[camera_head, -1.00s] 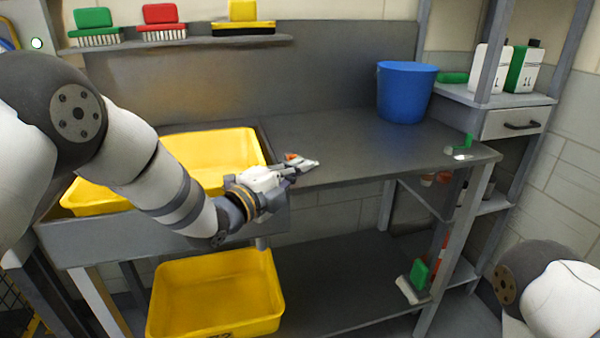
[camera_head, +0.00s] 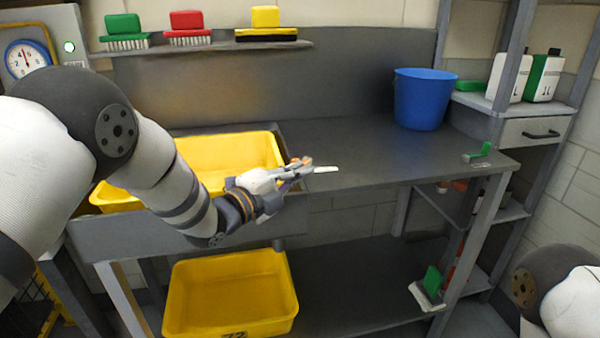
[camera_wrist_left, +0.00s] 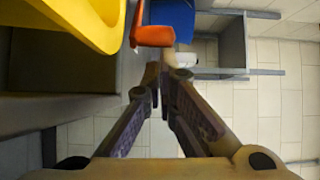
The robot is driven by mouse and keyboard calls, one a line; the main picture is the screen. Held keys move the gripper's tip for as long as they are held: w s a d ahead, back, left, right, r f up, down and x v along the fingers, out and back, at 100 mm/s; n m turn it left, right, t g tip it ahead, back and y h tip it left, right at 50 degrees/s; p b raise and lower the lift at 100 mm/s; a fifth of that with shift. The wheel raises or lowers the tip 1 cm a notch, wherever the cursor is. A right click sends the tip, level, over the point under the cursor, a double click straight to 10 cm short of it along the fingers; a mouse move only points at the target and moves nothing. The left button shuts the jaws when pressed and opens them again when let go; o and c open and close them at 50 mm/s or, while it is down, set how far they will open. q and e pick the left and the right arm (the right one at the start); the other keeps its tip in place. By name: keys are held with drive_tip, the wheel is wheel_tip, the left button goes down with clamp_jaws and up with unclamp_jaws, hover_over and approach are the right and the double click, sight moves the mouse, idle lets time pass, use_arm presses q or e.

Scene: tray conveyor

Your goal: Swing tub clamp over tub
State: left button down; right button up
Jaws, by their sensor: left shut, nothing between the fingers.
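A yellow tub (camera_head: 272,150) sits in the sink at the left of the bench; its rim also shows in the wrist view (camera_wrist_left: 85,20). A small orange piece, which looks like the tub clamp (camera_head: 304,160), is by the sink's right edge. In the wrist view the orange piece (camera_wrist_left: 153,36) lies just beyond the fingertips, beside the tub. My left gripper (camera_head: 302,171) is shut and empty at the sink's front right corner. Its fingertips (camera_wrist_left: 162,75) are close to the orange piece; I cannot tell whether they touch. The clamp's mount is mostly hidden by the gripper. My right gripper is out of view.
A blue bucket (camera_head: 422,98) stands at the bench's back right. A green-handled item (camera_head: 480,152) lies near the right edge. A second yellow tub (camera_head: 230,295) is on the lower shelf. Brushes line the wall shelf (camera_head: 215,45). The bench middle (camera_head: 365,150) is clear.

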use_arm(q)
drive_tip(key=shift+a, duration=0.1)
drive_tip(key=v, duration=1.2)
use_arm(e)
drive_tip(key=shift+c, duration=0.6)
